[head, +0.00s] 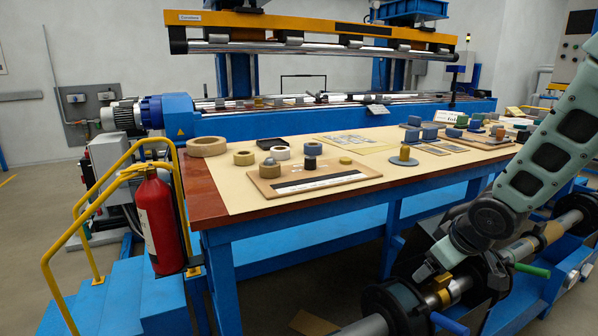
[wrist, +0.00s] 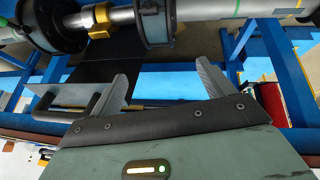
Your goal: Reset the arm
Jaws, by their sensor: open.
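My gripper (wrist: 163,82) is open in the wrist view, its two grey fingers spread wide with nothing between them. In the head view my arm comes down from the right edge and bends low beside the table, over the winder shaft (head: 527,246). The gripper's fingertips are hard to make out there. In the wrist view a brass collar (wrist: 98,22) sits on the shaft between dark round flanges (wrist: 152,22), beyond the fingertips and apart from them. The collar also shows in the head view (head: 440,290), below my wrist.
A work table (head: 222,212) with rolls of tape, boards and small blocks stands left of my arm. Its blue frame (wrist: 285,75) is close to the gripper. A fire extinguisher (head: 160,222) and yellow handrail (head: 62,245) stand at left. A large winding machine (head: 320,115) fills the back.

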